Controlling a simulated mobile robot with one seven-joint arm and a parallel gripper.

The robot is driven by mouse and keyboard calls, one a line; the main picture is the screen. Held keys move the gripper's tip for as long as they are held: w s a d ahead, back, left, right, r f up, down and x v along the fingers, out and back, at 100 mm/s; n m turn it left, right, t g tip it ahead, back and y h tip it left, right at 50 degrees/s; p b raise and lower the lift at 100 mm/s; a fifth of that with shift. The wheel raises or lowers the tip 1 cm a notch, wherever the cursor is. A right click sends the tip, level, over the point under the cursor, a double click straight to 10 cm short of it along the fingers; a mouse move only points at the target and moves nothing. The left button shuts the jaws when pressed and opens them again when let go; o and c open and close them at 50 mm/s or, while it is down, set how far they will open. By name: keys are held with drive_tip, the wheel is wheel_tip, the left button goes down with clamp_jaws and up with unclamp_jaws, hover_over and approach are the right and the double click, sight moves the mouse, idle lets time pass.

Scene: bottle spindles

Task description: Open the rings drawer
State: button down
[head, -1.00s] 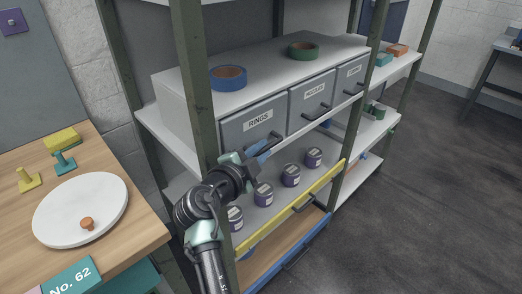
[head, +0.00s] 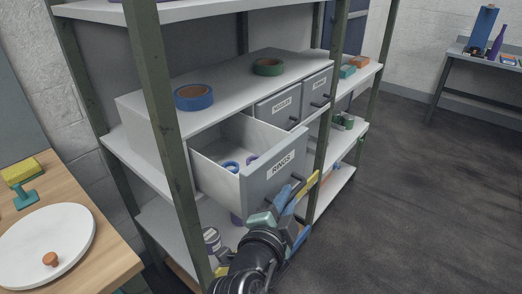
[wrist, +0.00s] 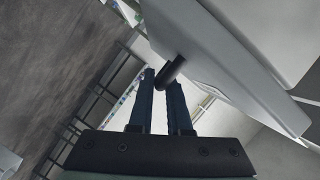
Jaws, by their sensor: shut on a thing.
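The rings drawer (head: 262,185), grey with a RINGS label, is pulled well out of its white cabinet (head: 140,125). Inside it lie a blue ring (head: 231,167) and a purple ring partly hidden by the drawer front. My gripper (head: 290,197) is at the drawer's front, below the label. In the wrist view my gripper's two dark fingers (wrist: 162,100) are shut on the dark drawer handle (wrist: 171,72). Most of the handle is hidden by the fingers in the head view.
Two shut grey drawers (head: 278,106) sit to the right in the same cabinet. A blue tape roll (head: 194,98) and a green tape roll (head: 268,67) lie on top. A green shelf post (head: 160,130) stands left of the drawer. Open floor (head: 420,200) lies to the right.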

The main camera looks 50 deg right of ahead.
drive_tip(key=shift+s+d+f+b, duration=0.1)
drive_tip(key=shift+s+b, duration=0.05)
drive_tip(key=shift+s, duration=1.3)
drive_tip(key=shift+s+d+f+b, duration=0.1)
drive_tip(key=shift+s+b, duration=0.05)
drive_tip(key=shift+s, duration=1.25)
drive_tip(key=c, duration=0.9)
unclamp_jaws()
drive_tip(key=shift+r, duration=0.15)
drive_tip(key=shift+p+v, duration=1)
drive_tip(key=shift+v, duration=5.45)
drive_tip(key=shift+w, duration=0.1)
